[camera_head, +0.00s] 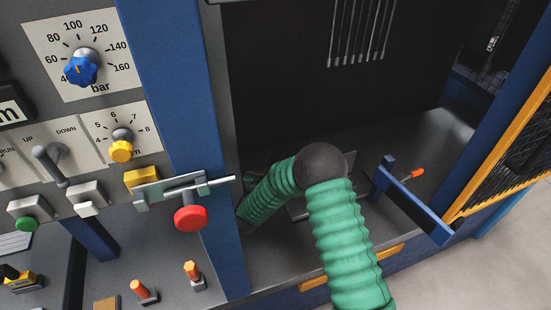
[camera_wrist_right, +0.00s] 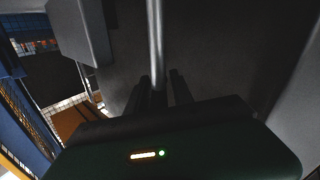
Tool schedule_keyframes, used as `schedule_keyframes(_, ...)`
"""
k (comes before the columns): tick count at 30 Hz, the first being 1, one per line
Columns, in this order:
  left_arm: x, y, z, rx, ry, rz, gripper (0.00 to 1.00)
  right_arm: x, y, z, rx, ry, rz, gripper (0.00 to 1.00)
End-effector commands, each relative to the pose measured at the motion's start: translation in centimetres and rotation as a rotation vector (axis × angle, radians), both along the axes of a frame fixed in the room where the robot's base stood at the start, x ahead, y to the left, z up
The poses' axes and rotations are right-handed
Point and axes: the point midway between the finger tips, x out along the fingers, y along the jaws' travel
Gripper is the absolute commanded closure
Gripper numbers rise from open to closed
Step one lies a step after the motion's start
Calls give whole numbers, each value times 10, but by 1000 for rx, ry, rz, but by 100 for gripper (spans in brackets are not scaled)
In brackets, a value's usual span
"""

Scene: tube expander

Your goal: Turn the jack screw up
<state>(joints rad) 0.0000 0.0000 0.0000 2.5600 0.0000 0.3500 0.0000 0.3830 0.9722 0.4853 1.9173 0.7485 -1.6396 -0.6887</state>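I cannot pick out the jack screw for certain. My right arm, in a green ribbed sleeve, reaches into the dark bay in the head view. Its forearm runs down left behind the blue post, and its gripper is hidden there. In the right wrist view, my right gripper (camera_wrist_right: 167,88) shows two dark fingers with a narrow gap between them. A shiny metal rod (camera_wrist_right: 156,40) runs down to the fingers, close to the left one. I cannot tell whether the rod is part of the jack screw, or whether the fingers touch it. My left gripper is not in view.
A blue post (camera_head: 180,110) stands left of the bay, with a metal latch (camera_head: 180,187) and red knob (camera_head: 190,217). The control panel has an UP/DOWN lever (camera_head: 50,165). A blue bar (camera_head: 415,205) and yellow-framed mesh door (camera_head: 505,150) stand right. Several rods (camera_head: 360,30) hang behind.

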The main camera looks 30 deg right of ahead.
Motion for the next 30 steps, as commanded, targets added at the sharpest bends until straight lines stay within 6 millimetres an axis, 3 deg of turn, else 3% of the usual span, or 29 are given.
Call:
schedule_keyframes(14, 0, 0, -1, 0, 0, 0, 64, 0, 0, -2, 3, 4, 44, 62)
schedule_keyframes(30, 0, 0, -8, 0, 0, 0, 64, 5, 7, -3, 4, 5, 627, 62)
